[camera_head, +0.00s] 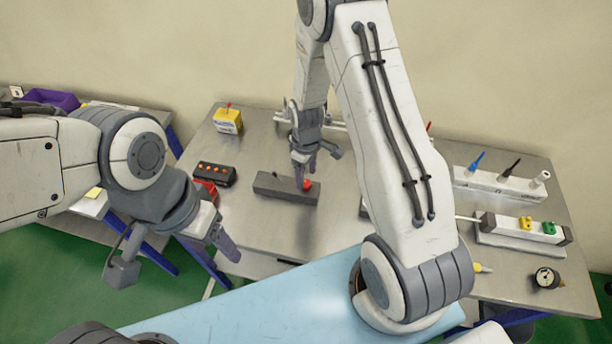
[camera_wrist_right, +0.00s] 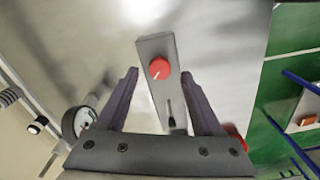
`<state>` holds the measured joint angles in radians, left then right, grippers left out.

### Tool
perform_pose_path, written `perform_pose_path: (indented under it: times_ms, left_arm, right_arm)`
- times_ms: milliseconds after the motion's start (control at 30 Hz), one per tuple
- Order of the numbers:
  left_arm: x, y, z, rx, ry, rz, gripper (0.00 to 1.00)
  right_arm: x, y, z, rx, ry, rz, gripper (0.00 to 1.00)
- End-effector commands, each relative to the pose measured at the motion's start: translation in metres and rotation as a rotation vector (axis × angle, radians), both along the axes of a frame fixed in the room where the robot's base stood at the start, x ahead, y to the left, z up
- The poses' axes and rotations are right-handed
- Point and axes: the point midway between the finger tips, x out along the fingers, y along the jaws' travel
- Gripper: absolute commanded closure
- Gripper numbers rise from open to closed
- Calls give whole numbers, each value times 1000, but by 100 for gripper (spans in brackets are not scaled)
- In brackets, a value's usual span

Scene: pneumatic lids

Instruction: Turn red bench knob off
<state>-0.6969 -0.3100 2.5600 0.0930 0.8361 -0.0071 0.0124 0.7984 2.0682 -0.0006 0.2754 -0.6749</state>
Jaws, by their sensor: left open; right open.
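The red bench knob (camera_head: 307,184) sits on a grey block (camera_head: 283,191) on the metal bench. In the right wrist view the knob (camera_wrist_right: 159,68) is round with a pale pointer line, and it lies ahead of the fingertips, between their lines. My right gripper (camera_head: 304,172) is open and just above the knob in the head view; a finger partly hides the knob. The right gripper (camera_wrist_right: 160,85) shows nothing held between its fingers. My left gripper (camera_head: 222,240) hangs at the left, in front of the bench and apart from the knob, and is open.
A black box with orange buttons (camera_head: 214,174) and a red object (camera_head: 206,190) lie left of the block. A yellow box (camera_head: 228,121) stands behind. White manifolds with coloured fittings (camera_head: 500,184) and a gauge (camera_head: 546,278) are at the right. Bare bench surrounds the block's front.

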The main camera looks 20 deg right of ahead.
Motion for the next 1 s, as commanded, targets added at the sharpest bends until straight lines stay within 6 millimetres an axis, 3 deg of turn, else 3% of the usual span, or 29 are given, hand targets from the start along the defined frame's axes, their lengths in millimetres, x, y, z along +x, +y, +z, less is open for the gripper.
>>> perform_pose_path:
  times_ms: [233,567,733,767,1000]
  left_arm:
    - [0,0,8,0,0,-1,36]
    - [0,0,8,0,0,-1,36]
    - [0,0,8,0,0,-1,36]
    - [0,0,8,0,0,-1,36]
    - [0,0,7,0,0,-1,36]
  right_arm:
    - [0,0,-22,0,0,-1,32]
    - [0,0,-25,0,-1,-1,32]
    - [0,0,-25,1,-1,-1,93]
    - [0,0,-25,1,-1,-1,100]
    - [0,0,-25,0,-1,-12,100]
